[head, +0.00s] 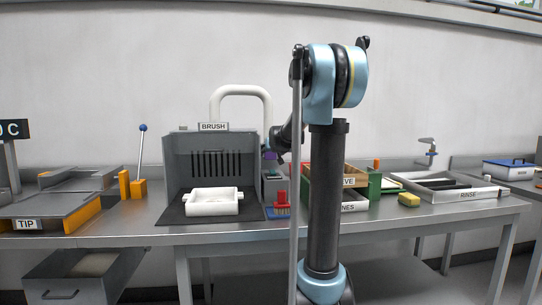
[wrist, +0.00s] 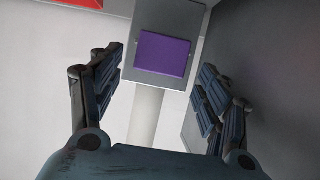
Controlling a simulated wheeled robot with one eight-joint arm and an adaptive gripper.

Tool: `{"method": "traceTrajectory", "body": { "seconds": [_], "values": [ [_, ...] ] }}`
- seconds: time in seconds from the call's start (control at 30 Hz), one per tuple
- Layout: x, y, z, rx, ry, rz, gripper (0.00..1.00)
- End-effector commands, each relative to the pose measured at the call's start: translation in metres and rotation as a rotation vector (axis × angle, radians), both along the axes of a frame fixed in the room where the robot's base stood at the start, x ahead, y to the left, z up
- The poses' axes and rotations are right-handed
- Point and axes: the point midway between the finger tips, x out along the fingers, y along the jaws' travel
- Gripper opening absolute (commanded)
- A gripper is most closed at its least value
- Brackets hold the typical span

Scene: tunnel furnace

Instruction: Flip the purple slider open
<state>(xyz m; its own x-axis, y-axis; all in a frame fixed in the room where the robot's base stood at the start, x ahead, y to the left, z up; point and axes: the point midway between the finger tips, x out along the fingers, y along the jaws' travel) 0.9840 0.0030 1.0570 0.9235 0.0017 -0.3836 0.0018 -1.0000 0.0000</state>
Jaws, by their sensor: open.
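The purple slider (wrist: 163,55) is a flat purple rectangle on a grey panel (wrist: 150,82) in the wrist view. A small purple patch (head: 270,155) beside the brush booth in the head view appears to be the same slider. My gripper (wrist: 160,75) is open and empty. Its two dark fingers stand left and right of the grey panel, with the slider between and beyond them. I see no finger touching the slider. In the head view my gripper is mostly hidden by my arm.
The grey BRUSH booth (head: 210,160) holds a white tray (head: 213,202). Wooden boxes (head: 345,176) lie further right behind my arm. A blue-knobbed lever (head: 140,160) rises at left. The wall is close behind the bench.

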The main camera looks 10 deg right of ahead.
Motion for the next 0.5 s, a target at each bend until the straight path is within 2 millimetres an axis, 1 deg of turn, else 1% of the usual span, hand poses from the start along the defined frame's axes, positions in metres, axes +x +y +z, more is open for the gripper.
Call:
{"method": "traceTrajectory", "body": {
  "seconds": [0.1, 0.2, 0.5],
  "values": [
    [0.010, 0.000, -0.004, 0.000, 0.000, -0.001, 0.70],
    [0.015, -0.001, -0.006, 0.000, 0.000, -0.001, 0.70],
    [0.018, -0.002, -0.008, 0.000, 0.000, -0.002, 0.70]
  ]
}}
